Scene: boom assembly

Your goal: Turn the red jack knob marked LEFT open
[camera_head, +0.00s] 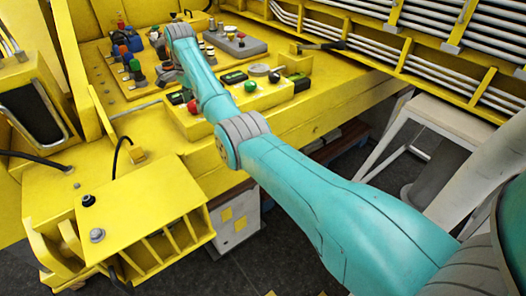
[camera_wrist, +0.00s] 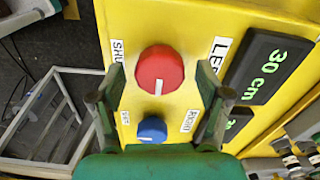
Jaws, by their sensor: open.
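In the wrist view a round red knob (camera_wrist: 160,70) sits on a yellow panel, with a short white mark on its lower face. A white label reading LEFT (camera_wrist: 220,50) is to its right, and a partly hidden label (camera_wrist: 118,50) starting SHU is to its left. My gripper (camera_wrist: 160,76) is open, one dark green finger on each side of the red knob in the picture. No contact can be made out. A blue knob (camera_wrist: 152,129) lies below the red one, between the fingers, beside a label reading RIGHT (camera_wrist: 190,120).
A green-lit display (camera_wrist: 266,67) reading 30 cm is right of the LEFT label; a second display (camera_wrist: 236,124) is partly hidden. In the head view my arm crosses a yellow console (camera_head: 130,95) crowded with knobs and switches. Cable racks (camera_head: 400,60) run along the back.

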